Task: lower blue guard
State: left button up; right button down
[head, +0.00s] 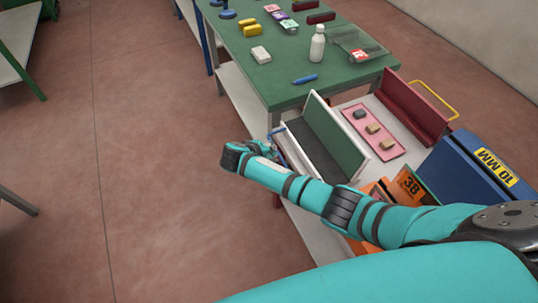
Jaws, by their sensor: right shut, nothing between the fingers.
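My right arm reaches in from the lower right, and its gripper (270,148) is shut and empty at the left end of the low bench. A small blue bar (278,131) shows right beside the fingers; I cannot tell whether they touch it. Behind it a panel with a green face (335,130) and white edges stands upright. A large blue slanted piece (465,165) with a yellow "10 MM" label lies to the right. I cannot tell which blue part is the guard. My arm hides part of the bench front. My left gripper is not in view.
A red upright panel (412,108) with a yellow handle (438,97) stands behind a pink tray (364,139) of small blocks. Orange pieces marked 38 (408,186) lie beside my arm. A green table (270,87) holds a bottle (317,44) and small items.

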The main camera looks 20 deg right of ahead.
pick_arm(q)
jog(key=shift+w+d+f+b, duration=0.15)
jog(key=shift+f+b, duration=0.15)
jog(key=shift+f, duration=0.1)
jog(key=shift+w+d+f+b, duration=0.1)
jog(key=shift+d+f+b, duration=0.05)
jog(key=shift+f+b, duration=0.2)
pick_arm(e)
jog(key=s+a+r, duration=0.3)
jog(key=a, duration=0.4)
jog(key=shift+s, duration=0.3)
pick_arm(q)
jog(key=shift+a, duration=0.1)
